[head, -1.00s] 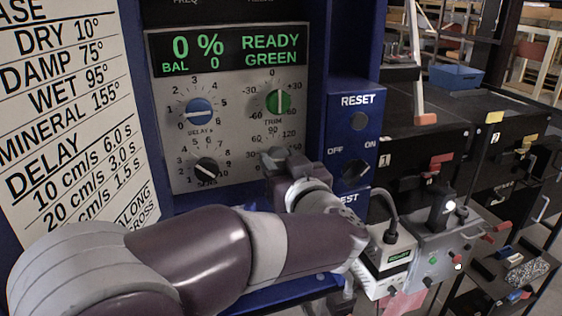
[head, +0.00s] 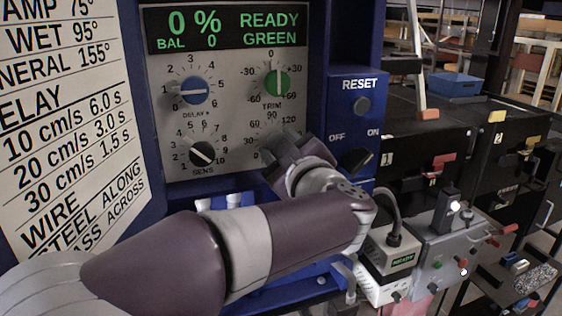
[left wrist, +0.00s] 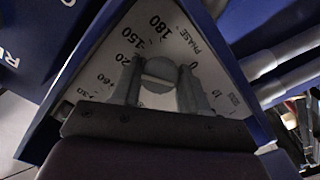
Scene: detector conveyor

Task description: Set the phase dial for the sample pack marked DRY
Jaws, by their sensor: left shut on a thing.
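The phase dial (left wrist: 158,73) is a round grey knob with a pale bar, seen in the left wrist view. My left gripper (left wrist: 158,88) is shut on it, with one finger on each side. The printed scale around it shows 180, 150 and 0 and the word PHASE. Where its pointer stands is hard to read. My right gripper is not in view. I cannot make out a pack marked DRY.
The settings placard (head: 65,110) stands left. A blue delay knob (head: 195,90), black sens knob (head: 201,154) and green trim knob (head: 277,83) are close by. The display (head: 228,29) reads 0 % READY GREEN.

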